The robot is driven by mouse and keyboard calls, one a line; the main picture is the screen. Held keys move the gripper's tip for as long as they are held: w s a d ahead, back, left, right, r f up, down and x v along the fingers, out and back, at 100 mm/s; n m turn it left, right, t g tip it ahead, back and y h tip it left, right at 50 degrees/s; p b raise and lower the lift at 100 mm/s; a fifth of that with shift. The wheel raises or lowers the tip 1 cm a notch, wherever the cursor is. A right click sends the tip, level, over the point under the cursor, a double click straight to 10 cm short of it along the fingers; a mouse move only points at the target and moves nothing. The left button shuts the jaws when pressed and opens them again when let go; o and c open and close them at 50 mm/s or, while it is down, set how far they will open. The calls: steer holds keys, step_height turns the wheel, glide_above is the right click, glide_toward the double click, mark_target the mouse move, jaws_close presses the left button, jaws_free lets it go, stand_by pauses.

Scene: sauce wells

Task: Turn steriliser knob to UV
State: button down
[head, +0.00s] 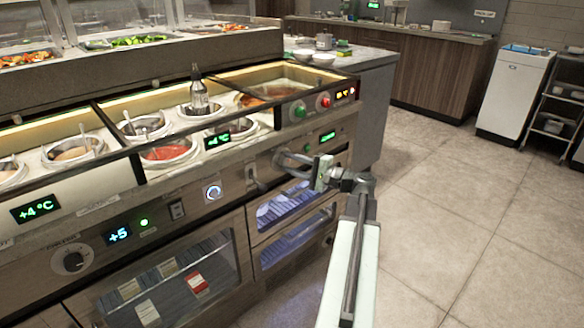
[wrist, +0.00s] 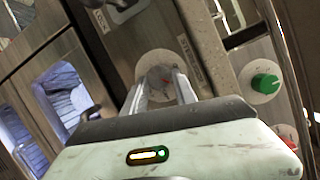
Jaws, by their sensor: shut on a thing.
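The steriliser knob (wrist: 160,76) sits on a round pale plate (wrist: 148,60) on the metal panel in the wrist view. My gripper (wrist: 163,80) has one finger on each side of it and is shut on it. Fingers and glare hide much of the knob, and I cannot read which mark it points at. In the head view my gripper (head: 291,160) reaches to the panel above the steriliser's blue-lit windows (head: 287,203) and hides the knob. The windows also show at left in the wrist view (wrist: 62,95).
A green knob (wrist: 264,83) and a red knob (wrist: 286,137) stand to the right in the wrist view. A lock switch (head: 251,173) is left of my gripper in the head view. Sauce wells (head: 168,152) and a bottle (head: 198,97) are above. The floor (head: 450,200) at right is clear.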

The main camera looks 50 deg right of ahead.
steer(key=shift+m, duration=0.3)
steer(key=c, duration=1)
jaws_free()
steer(key=v, duration=0.7)
steer(key=shift+s+f, duration=0.15)
steer(key=shift+s, duration=0.25)
steer(key=shift+d, duration=0.1)
